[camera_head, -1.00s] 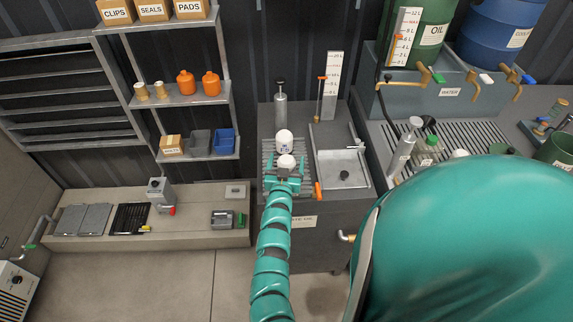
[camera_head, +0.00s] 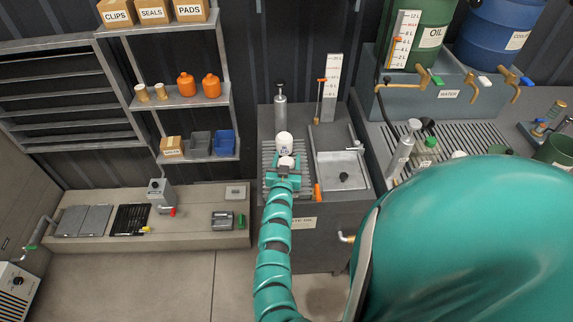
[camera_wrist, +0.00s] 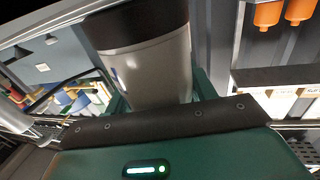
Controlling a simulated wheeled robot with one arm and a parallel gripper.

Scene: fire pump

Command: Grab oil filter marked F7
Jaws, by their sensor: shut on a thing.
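My gripper (camera_head: 285,171) is over the slatted rack on the grey workbench. It is shut on a white cylindrical filter (camera_head: 287,162), whose pale top shows between the jaws. In the wrist view the held filter (camera_wrist: 150,68) fills the space between the green fingers; it is whitish with a dark band at the end. No marking can be read on it there. A second white filter (camera_head: 284,139) stands upright on the rack just behind the gripper, with a small dark label too small to read surely.
A metal tray (camera_head: 341,158) lies right of the rack, with an orange-handled tool (camera_head: 318,192) at its front left. A grey pump cylinder (camera_head: 281,111) and a white scale (camera_head: 331,87) stand behind. Shelves (camera_head: 183,99) are to the left. Floor in front is clear.

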